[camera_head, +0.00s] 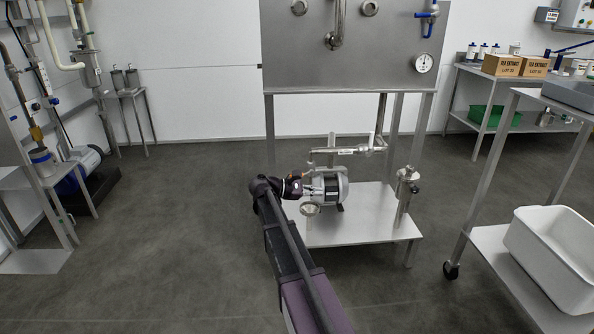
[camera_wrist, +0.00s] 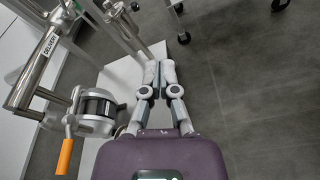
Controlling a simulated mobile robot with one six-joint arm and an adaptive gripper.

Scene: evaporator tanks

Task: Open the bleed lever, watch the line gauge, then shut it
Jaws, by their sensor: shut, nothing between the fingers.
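An orange-handled lever (camera_wrist: 65,157) hangs from a metal valve body at the lower left of the wrist view. It sits beside a steel pipe labelled DELIVERY (camera_wrist: 45,52), which also shows in the head view (camera_head: 345,150). My gripper (camera_wrist: 157,66) is shut and empty, right of the lever and apart from it. In the head view my gripper (camera_head: 325,190) is in front of the pump motor (camera_head: 342,188). A small round gauge (camera_head: 311,209) shows low beside my gripper; its reading is too small to make out. The lever is not clear in the head view.
The pump stands on a low steel shelf (camera_head: 350,230) under a large steel tank (camera_head: 350,50). The tank carries a dial (camera_head: 423,63) and a blue valve (camera_head: 427,14). A white tub (camera_head: 550,250) is at right.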

